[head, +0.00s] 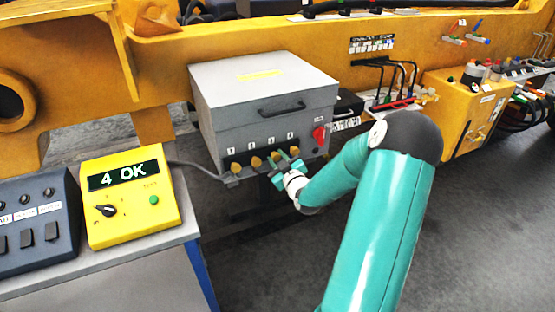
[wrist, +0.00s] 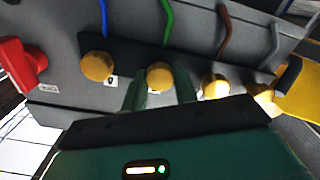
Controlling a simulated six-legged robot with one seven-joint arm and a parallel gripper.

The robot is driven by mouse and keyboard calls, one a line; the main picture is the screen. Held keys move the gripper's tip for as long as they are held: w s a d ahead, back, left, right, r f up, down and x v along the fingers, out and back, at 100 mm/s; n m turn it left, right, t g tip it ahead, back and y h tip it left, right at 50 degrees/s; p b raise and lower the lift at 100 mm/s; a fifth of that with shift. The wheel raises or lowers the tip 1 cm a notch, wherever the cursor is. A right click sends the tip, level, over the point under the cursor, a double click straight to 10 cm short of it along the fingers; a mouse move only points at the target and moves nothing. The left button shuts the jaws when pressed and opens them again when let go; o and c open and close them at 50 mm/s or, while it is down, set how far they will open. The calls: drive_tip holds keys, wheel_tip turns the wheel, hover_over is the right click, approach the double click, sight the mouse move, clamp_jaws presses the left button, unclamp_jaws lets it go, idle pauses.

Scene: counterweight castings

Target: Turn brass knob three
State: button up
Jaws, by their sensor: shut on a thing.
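A grey box (head: 262,95) has a row of brass knobs under the numbers 1 to 4. Brass knob three (head: 274,158) is third from the left in the head view. In the wrist view the row runs the other way, with knob three (wrist: 160,76) second from the left. My gripper (head: 283,168) has its fingers on both sides of this knob, and in the wrist view my gripper (wrist: 161,90) is shut on it. Knob four (wrist: 97,66) is beside it, free of the fingers. Knob two (wrist: 215,86) is close to the other finger.
A red switch (head: 319,134) is right of the knobs; knob one (head: 236,167) is at the row's left end. A yellow tester (head: 130,200) reads "4 OK" on the bench. Wires run above the knobs in the wrist view. Open floor lies right of my arm.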

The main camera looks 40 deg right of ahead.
drive_tip(key=m, duration=1)
drive_tip(key=shift+m, duration=0.3)
drive_tip(key=m, duration=0.3)
drive_tip(key=shift+m, duration=0.3)
drive_tip(key=m, duration=0.3)
drive_tip(key=shift+f+m, duration=0.1)
drive_tip(key=shift+m, duration=0.2)
drive_tip(key=m, duration=0.4)
drive_tip(key=shift+m, duration=0.3)
drive_tip(key=o, duration=1)
drive_tip(key=shift+c, duration=0.2)
